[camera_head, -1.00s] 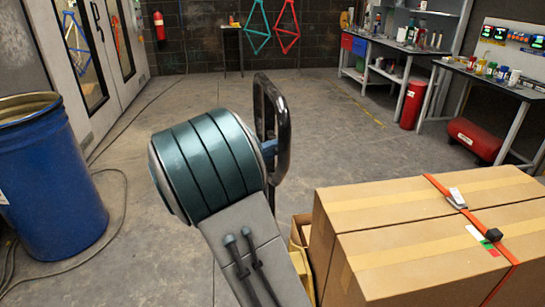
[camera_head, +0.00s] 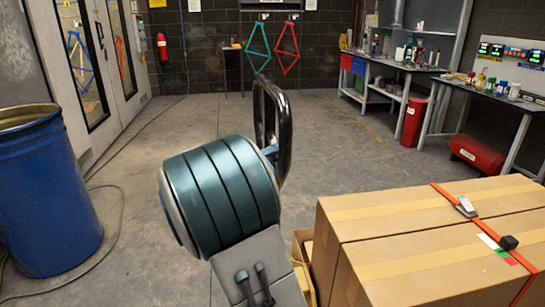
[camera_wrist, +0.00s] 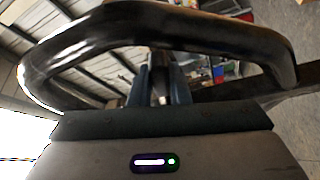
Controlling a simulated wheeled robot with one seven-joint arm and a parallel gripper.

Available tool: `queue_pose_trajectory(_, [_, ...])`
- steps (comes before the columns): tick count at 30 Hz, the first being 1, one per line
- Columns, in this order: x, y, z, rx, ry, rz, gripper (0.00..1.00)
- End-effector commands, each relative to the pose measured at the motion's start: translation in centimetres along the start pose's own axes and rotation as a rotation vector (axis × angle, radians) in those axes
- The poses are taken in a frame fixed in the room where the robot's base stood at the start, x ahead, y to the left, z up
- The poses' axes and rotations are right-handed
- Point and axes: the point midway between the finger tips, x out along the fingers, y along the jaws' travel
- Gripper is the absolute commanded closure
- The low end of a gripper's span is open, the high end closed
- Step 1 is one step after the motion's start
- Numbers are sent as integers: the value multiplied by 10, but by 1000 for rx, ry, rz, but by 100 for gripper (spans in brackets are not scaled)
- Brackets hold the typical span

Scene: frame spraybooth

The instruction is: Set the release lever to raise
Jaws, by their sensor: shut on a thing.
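The black loop handle (camera_head: 284,120) stands upright just beyond my arm in the head view. It arches across the upper part of the wrist view (camera_wrist: 170,22). My gripper (camera_wrist: 162,85) reaches into the loop from below, with its blue-grey fingers close together near the middle. A narrow grey piece (camera_wrist: 160,78), which looks like the release lever, shows between the fingers, and they are shut on it. Its lower end is hidden. I cannot read its setting. In the head view my wrist covers the fingers and lever almost completely.
Large strapped cardboard boxes (camera_head: 400,230) stand close at the right, beside my arm. A blue drum (camera_head: 45,190) stands at the left, with a cable on the floor near it. Workbenches (camera_head: 500,95) and a red bin (camera_head: 414,120) are farther right. The floor beyond the handle is open.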

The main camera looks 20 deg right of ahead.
Motion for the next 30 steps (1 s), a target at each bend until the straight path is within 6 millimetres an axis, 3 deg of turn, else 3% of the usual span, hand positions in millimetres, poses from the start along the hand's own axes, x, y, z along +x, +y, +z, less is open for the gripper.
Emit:
queue_pose_trajectory(1, [-1,-1,0,-2,1,-1,81])
queue_pose_trajectory(3, [-1,-1,0,-2,1,-1,62])
queue_pose_trajectory(11, [0,0,0,-1,-1,0,62])
queue_pose_trajectory(16, [-11,-1,0,0,2,-2,62])
queue_pose_trajectory(30, [-110,-1,0,0,3,-2,62])
